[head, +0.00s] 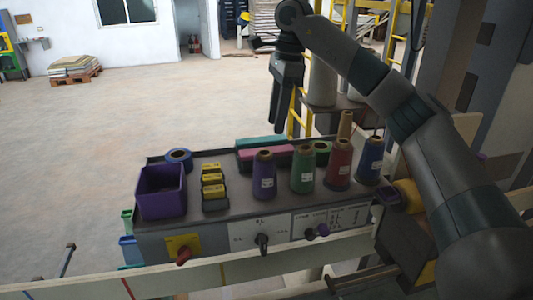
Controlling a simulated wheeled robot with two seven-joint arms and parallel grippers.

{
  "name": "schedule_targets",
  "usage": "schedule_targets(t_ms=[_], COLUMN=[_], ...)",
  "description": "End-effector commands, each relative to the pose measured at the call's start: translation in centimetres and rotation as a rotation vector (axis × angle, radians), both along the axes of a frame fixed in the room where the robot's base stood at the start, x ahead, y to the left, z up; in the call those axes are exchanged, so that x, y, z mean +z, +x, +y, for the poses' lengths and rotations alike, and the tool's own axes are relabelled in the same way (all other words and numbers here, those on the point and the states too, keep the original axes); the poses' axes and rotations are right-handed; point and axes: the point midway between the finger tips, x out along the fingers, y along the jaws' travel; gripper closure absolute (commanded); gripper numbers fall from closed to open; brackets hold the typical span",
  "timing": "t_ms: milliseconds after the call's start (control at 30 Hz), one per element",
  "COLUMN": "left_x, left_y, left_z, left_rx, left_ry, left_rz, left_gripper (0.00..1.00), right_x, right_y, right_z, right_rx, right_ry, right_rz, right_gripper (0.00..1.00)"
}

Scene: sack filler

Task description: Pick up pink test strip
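The pink test strip (251,154) lies at the back of the grey tabletop, just in front of a teal strip (258,141). Its right part is close behind the purple and green cones. My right gripper (276,128) hangs pointing down above and behind the strips, apart from them. Its fingers show nearly edge-on, so I cannot tell how far apart they are. I see nothing held in it. My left gripper is not in view.
Purple, green, red and blue cones stand along the tabletop, the purple cone (264,177) nearest the strip. A purple bin (161,191), a blue tape ring (179,155) and yellow blocks (213,179) are at left. A pale rail (200,275) crosses in front.

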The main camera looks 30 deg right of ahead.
Motion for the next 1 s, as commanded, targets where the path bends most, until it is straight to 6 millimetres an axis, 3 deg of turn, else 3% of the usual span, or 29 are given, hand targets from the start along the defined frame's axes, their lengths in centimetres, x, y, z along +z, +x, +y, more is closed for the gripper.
schedule_targets(t_ms=[300, 733, 1000], left_x=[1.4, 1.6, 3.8], left_y=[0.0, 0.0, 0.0], left_z=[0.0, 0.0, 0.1], left_rx=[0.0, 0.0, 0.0], left_ry=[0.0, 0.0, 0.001], left_rz=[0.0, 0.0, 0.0], left_gripper=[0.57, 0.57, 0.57], right_x=[-2.8, -3.0, -4.5], right_y=[0.1, 0.2, 0.5], right_z=[0.4, 0.5, 1.5], right_rx=[0.0, 0.0, 0.001], right_ry=[0.001, 0.0, 0.0], right_rz=[0.0, 0.0, 0.003], right_gripper=[0.62, 0.62, 0.62])
